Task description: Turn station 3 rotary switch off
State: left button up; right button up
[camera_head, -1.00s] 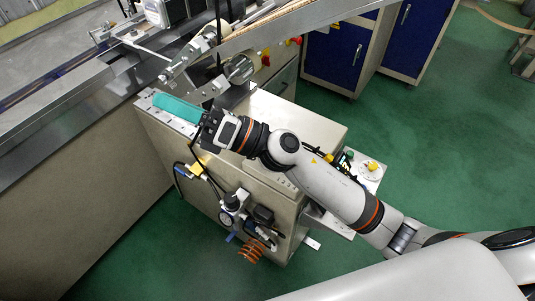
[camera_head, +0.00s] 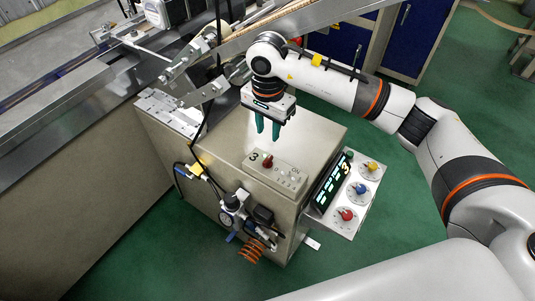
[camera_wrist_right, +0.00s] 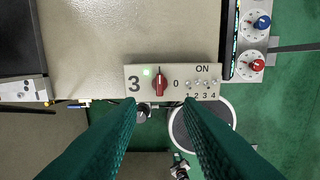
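The station 3 panel (camera_head: 283,177) is a small pale box on the cabinet top. It also shows in the right wrist view (camera_wrist_right: 172,94), with a printed "3", a "0" and "ON". Its red rotary switch (camera_wrist_right: 159,82) has its grip lying along the picture's vertical, with a light glowing green beside it. The switch shows in the head view (camera_head: 268,160) too. My right gripper (camera_head: 267,136) points down above and behind the panel, apart from the switch. Its teal fingers (camera_wrist_right: 160,105) are open and empty. My left gripper is not in view.
A side console (camera_head: 343,204) with yellow, blue and red knobs stands to the right. Metal machine parts (camera_head: 215,88) and a dark hose lie left of the gripper. The cabinet top (camera_head: 315,135) is otherwise clear.

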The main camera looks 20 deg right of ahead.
aim_at(267, 159)
notch_tip(267, 159, down, 11)
jog(key=shift+a+r+p, duration=0.1)
jog(key=shift+p, duration=0.65)
grip_shut()
